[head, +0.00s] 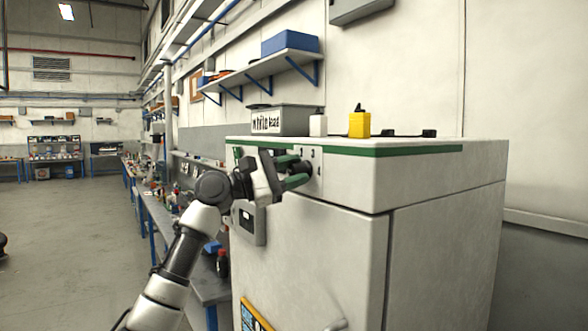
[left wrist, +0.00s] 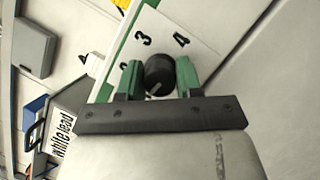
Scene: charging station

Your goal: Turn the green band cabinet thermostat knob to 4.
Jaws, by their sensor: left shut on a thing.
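The white cabinet (head: 345,260) has a green band (head: 400,151) along its upper edge. My left gripper (head: 298,173) is at the upper front of the cabinet and covers the knob in the head view. In the left wrist view, the round black knob (left wrist: 159,76) sits between the green fingers of the gripper (left wrist: 160,80), which are shut on its sides. A short pale mark shows on the knob near the gripper's palm. The dial figures 3 (left wrist: 143,38) and 4 (left wrist: 181,40) are readable beside it; another figure is partly hidden. My right gripper is not in view.
On the cabinet top stand a grey "white lead" box (head: 280,120), a white bottle (head: 318,125) and a yellow container (head: 359,124). A grey box (head: 249,222) is on the cabinet front below my gripper. A long workbench (head: 165,215) runs behind at left; open floor lies left.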

